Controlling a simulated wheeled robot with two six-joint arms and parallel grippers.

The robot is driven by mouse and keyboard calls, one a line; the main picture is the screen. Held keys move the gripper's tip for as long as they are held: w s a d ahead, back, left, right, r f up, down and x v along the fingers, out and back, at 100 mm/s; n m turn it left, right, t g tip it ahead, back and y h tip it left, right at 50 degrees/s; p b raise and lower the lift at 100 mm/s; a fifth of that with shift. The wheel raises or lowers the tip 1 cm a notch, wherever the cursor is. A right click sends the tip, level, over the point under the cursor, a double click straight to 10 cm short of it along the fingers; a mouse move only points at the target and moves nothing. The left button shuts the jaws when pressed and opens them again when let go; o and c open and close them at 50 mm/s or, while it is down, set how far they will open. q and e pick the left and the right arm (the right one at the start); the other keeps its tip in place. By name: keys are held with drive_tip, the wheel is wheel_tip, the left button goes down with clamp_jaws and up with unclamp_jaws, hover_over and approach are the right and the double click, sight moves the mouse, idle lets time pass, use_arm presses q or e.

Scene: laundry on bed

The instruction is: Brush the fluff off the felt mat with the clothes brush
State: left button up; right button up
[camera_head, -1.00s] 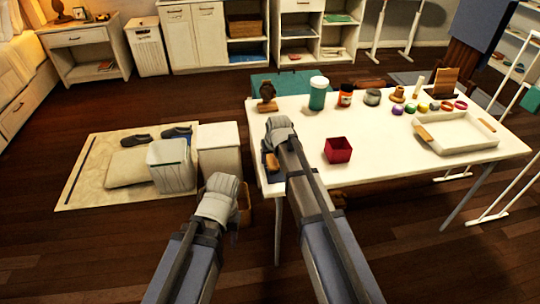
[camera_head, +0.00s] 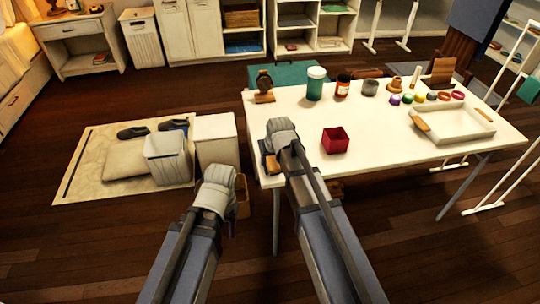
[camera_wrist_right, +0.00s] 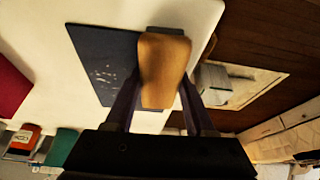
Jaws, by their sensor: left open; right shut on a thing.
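The felt mat (camera_wrist_right: 95,55) is dark blue and lies on the white table. Pale specks of fluff (camera_wrist_right: 103,76) lie on it in the right wrist view. In the head view my right arm hides most of the mat. My right gripper (camera_wrist_right: 157,100) is shut on the clothes brush (camera_wrist_right: 163,70), whose tan wooden back faces the wrist camera, over the mat's edge. I cannot tell whether its bristles touch the mat. My left gripper (camera_head: 220,190) is open and empty, in front of the table's near left corner; its fingers are hard to see.
A red box (camera_head: 335,140) stands right of my right gripper. A wooden stand (camera_head: 264,88), a teal jar (camera_head: 315,84) and small pots line the table's back. A white tray (camera_head: 458,135) is at the right. White bins (camera_head: 215,140) stand on the floor to the left.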

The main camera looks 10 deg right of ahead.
drive_tip(key=shift+r+p, duration=0.25)
drive_tip(key=shift+p, duration=0.05)
wheel_tip(320, 180, up, 6)
drive_tip(key=p, duration=0.5)
drive_tip(key=shift+w+f, duration=0.1)
drive_tip(key=shift+f, duration=0.15)
drive_tip(key=shift+r+p, duration=0.1)
drive_tip(key=shift+p, duration=0.2)
wheel_tip(320, 180, up, 3)
drive_tip(key=p, duration=0.3)
